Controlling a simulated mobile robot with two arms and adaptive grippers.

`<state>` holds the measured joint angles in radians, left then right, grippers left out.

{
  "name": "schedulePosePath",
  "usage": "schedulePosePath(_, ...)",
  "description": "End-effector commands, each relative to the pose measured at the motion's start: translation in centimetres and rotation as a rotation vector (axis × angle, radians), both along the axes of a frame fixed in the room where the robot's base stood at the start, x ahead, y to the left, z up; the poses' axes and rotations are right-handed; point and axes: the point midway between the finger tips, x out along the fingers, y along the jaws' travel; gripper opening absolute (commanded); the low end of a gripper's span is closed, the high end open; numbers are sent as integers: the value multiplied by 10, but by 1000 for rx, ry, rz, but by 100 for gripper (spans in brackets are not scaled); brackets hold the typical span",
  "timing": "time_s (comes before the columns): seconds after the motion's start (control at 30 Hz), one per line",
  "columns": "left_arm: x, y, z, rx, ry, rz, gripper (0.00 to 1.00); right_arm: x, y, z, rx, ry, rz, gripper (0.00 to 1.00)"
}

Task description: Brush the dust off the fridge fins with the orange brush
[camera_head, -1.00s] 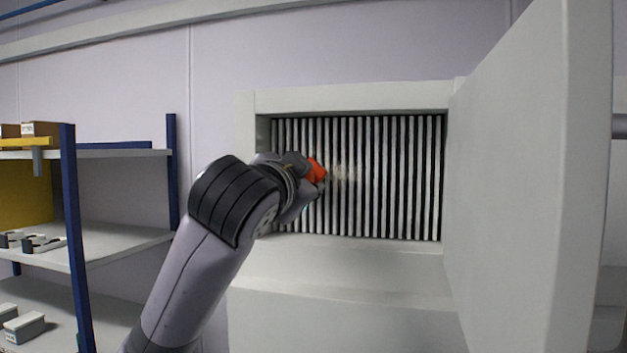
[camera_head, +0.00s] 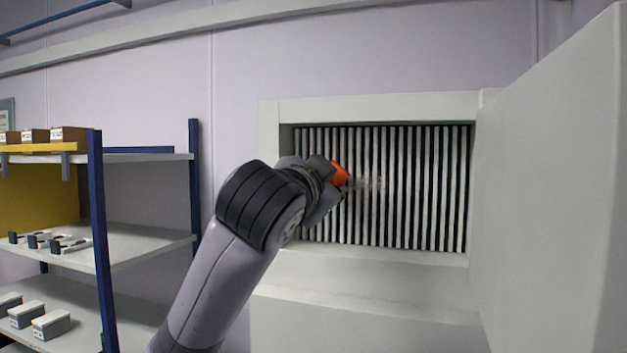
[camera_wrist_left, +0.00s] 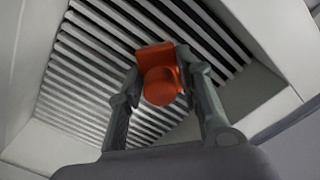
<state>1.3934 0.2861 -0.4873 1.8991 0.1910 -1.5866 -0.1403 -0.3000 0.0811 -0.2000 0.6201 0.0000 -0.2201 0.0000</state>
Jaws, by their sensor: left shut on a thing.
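The fridge fins (camera_head: 420,190) are upright light slats inside a recessed frame in the head view. A pale dusty patch (camera_head: 372,184) lies on them, just right of the brush. My left gripper (camera_head: 335,180) is at the left part of the fins. It is shut on the orange brush (camera_head: 340,174). In the left wrist view the brush (camera_wrist_left: 160,75) sits between the two fingers of my left gripper (camera_wrist_left: 162,92), with the fins (camera_wrist_left: 100,60) behind it. Its bristles are hidden, and I cannot tell whether they touch the fins. My right gripper is not in view.
A pale open door (camera_head: 550,190) stands to the right of the recess. A shelf unit (camera_head: 145,247) with blue posts holds boxes and small items at the left. A ledge (camera_head: 360,280) runs below the fins.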

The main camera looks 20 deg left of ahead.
Motion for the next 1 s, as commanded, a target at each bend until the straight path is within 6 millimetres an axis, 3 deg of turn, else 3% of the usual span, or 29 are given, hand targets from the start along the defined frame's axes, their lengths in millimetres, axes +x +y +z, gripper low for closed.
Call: schedulePosePath(1.0, -3, -60, 0, 0, 2, -2, 11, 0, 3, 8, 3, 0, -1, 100)
